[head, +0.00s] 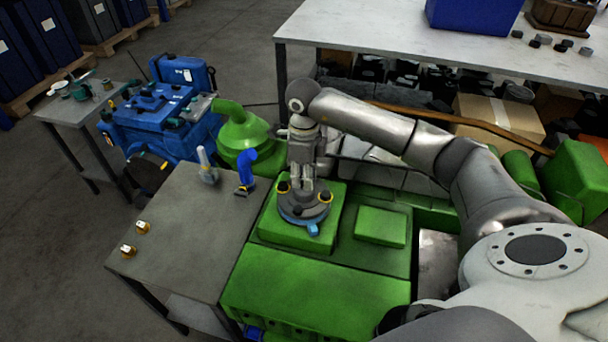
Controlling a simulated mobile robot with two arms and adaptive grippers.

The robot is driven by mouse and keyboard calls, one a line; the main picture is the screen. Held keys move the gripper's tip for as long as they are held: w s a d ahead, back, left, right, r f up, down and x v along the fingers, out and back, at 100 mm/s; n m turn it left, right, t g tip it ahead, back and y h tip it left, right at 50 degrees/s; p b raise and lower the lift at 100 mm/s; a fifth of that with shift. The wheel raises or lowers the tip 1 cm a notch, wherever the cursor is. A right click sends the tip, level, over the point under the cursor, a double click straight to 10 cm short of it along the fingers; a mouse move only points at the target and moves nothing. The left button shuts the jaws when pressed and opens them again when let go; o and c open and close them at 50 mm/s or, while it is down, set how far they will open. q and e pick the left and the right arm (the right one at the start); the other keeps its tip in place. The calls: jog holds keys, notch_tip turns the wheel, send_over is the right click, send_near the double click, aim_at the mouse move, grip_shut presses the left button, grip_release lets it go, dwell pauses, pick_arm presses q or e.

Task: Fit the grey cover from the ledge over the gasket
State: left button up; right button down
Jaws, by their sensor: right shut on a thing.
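My right gripper (301,184) points down over the green engine block and is shut on the round grey cover (304,209). The cover has dark lugs with yellow rings at its sides. It sits over a raised green housing. A blue edge, which looks like the gasket (313,230), shows below the cover's near side; the rest is hidden under the cover. I cannot tell whether the cover touches the gasket or hovers just above it. My left gripper is not in view.
A grey table (180,230) left of the green engine (310,295) carries two brass-coloured fittings (143,227), a blue hand tool (245,172) and a grey-white tool (207,167). A blue engine (160,115) stands behind it. A long bench (440,45) runs across the back.

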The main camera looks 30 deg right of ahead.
jog(key=shift+f+b, duration=0.65)
jog(key=shift+f, duration=0.1)
dwell(0.7)
jog(key=c, duration=1.2)
grip_release()
jog(key=shift+c, duration=0.2)
jog(key=shift+f, duration=0.1)
notch_tip(320, 180, up, 12)
